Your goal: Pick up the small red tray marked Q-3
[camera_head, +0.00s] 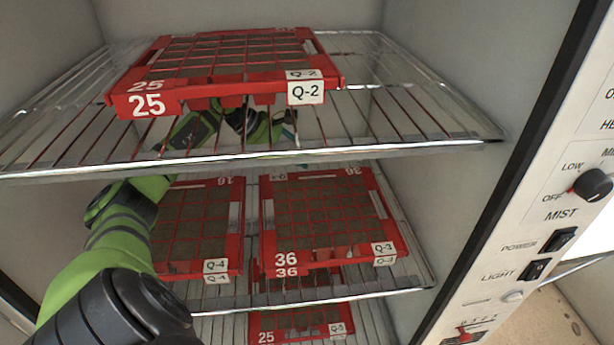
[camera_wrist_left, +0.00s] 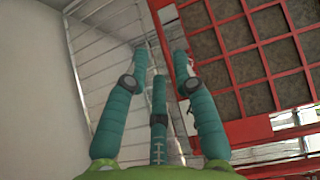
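A red tray marked 36 (camera_head: 330,205), whose label appears to read Q-3, sits on the right of the middle wire shelf. It has many brown soil cells, and its front rim faces me. My left arm comes in from the left and passes under the top shelf. My left gripper (camera_head: 288,122) is partly hidden behind the top shelf's wires and tray. In the left wrist view my gripper (camera_wrist_left: 160,55) has its teal fingers spread, with nothing between them. A red tray edge (camera_wrist_left: 168,60) lies beside the right finger; I cannot tell which tray. My right gripper is not visible.
A Q-2 tray (camera_head: 149,105) rests on the top wire shelf (camera_head: 400,145) above my arm. A Q-4 tray (camera_head: 200,268) stands left of the 36 tray. A Q-5 tray (camera_head: 300,333) lies below. A control panel (camera_head: 560,210) is at right.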

